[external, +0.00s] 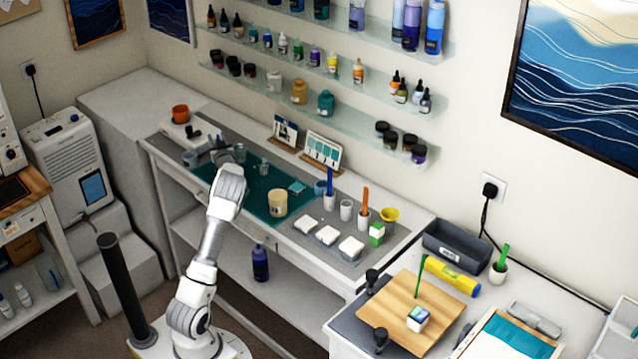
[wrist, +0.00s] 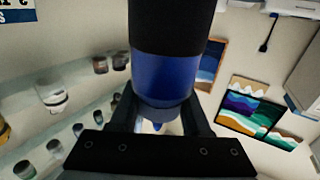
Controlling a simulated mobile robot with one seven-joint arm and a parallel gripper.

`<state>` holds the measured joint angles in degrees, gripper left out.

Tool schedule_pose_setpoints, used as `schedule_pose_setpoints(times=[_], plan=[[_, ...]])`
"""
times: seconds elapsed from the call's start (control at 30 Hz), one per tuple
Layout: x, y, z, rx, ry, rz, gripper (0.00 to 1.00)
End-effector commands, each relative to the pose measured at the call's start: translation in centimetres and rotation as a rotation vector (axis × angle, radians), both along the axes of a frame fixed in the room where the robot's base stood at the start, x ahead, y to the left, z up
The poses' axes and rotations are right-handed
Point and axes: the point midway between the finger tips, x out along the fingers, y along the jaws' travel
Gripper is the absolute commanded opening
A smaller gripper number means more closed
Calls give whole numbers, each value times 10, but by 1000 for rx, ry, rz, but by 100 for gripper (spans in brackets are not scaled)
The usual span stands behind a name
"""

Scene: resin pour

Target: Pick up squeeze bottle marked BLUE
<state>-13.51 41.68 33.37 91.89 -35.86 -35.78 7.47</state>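A blue bottle with a dark band (wrist: 165,80) fills the middle of the wrist view, close to the camera. Its narrow nozzle end points toward my gripper's dark crossbar. My gripper (wrist: 160,118) has one finger on each side of the bottle, close against it, and looks shut on it. The fingertips are partly hidden behind the bottle. No BLUE marking can be read. In the external view my gripper (external: 223,153) is over the far left part of the worktable, and the held bottle cannot be made out there. Another blue bottle (external: 260,263) stands on the shelf under the worktable.
A teal mat (external: 240,205) lies on the worktable with a beige cup (external: 277,202) on it. An orange pot (external: 180,114) stands at the back left. Cups, white blocks and swatch cards crowd the right. Glass shelves (external: 300,110) with bottles hang above.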

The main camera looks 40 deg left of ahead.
Motion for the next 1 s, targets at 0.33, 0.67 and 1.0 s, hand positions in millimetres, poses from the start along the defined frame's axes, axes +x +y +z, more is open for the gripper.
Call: schedule_pose_setpoints(times=[0.33,0.67,1.0], plan=[[0,0,0,0,0,0,0],[0,0,0,0,0,0,0],[0,0,0,0,0,0,0]])
